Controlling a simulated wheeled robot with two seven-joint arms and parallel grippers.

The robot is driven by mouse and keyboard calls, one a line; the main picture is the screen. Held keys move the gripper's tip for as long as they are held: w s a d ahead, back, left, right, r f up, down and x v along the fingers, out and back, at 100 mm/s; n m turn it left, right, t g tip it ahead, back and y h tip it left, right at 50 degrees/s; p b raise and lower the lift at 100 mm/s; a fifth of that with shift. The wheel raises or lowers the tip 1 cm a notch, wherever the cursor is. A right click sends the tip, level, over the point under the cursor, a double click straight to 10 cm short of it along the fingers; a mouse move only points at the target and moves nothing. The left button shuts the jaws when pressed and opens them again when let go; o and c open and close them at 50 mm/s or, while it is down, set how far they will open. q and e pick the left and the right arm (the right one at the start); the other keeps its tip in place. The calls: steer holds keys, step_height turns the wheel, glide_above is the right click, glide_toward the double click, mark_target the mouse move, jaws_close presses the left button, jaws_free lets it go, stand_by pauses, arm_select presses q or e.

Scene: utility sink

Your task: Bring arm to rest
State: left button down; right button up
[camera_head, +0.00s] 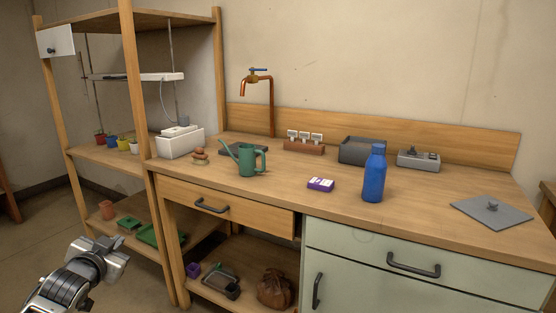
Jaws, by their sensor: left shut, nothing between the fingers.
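My left gripper (101,255) is at the lower left of the head view. It is shut and empty, with its metal fingers together. It is in front of the wooden shelf unit and to the left of the workbench, apart from the things on them. My left arm comes in from the bottom left corner. My right gripper does not show.
A copper tap (271,103) rises behind. Shelf posts (136,90) stand close to my left arm.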

arm_select(q)
steer(key=s+d+f+g+h, duration=0.2)
steer(key=s+d+f+h, duration=0.2)
steer(key=s+d+f, duration=1.15)
steer(key=s+d+r+n+g+h+p, duration=0.1)
steer(key=s+d, duration=0.4)
steer(key=s, duration=0.2)
steer(key=s+d+r+g+h+p, duration=0.1)
steer(key=s+d+p, duration=0.1)
steer(key=s+d, duration=0.4)
steer(key=shift+s+r+n, duration=0.2)
steer(key=shift+s+n, duration=0.2)
steer(key=shift+s, duration=0.85)
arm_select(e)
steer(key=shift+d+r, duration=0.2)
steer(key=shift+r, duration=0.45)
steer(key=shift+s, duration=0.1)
